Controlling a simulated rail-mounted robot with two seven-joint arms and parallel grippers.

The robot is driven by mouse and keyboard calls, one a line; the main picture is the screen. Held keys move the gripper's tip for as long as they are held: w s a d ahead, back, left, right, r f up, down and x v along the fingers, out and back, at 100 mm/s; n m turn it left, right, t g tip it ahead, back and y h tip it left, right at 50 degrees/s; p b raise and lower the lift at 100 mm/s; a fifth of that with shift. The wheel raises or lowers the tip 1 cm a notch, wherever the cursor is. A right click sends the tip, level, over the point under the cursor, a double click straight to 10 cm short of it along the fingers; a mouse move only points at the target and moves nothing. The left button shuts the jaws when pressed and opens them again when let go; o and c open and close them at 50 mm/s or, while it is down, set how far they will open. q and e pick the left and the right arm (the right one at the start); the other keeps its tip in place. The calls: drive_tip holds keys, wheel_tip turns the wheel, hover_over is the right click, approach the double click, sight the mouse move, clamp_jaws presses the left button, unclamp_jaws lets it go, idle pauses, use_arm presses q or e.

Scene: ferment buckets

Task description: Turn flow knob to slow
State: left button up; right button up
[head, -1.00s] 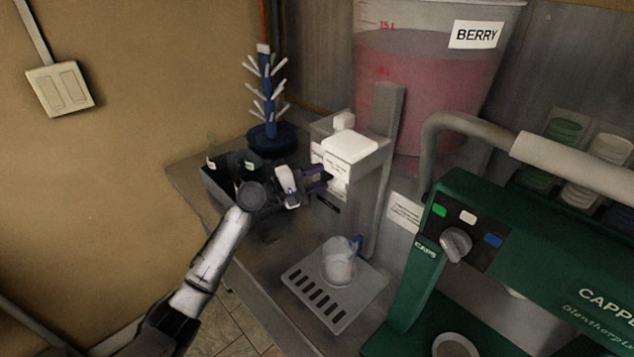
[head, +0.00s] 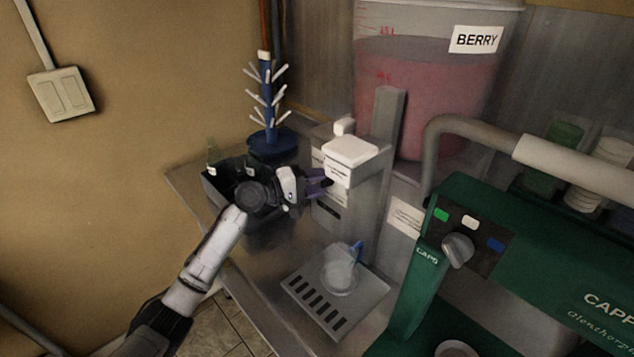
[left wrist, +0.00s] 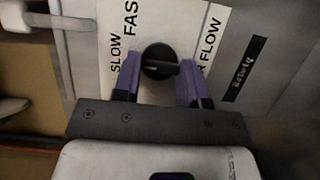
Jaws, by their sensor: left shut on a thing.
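The black flow knob (left wrist: 161,62) sits on a white label plate with the words SLOW, FAS and FLOW in the left wrist view. Its pale pointer line lies roughly level in that picture, not clearly at SLOW. My left gripper (left wrist: 160,72) has its purple fingers on either side of the knob and is shut on it. In the head view my left gripper (head: 318,183) reaches the left face of the grey dispenser with the white top (head: 352,151); the knob is hidden there. My right gripper is not in view.
A clear cup with a blue handle (head: 340,273) stands on the slotted drip tray (head: 318,305). A black bin (head: 216,186) and a blue drying tree (head: 271,140) stand near the arm. The green capping machine (head: 410,305) fills the right side.

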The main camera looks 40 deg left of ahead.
use_arm(q)
drive_tip(key=o, duration=0.9)
drive_tip(key=shift+b+v, duration=1.45)
drive_tip(key=shift+v, duration=5.5)
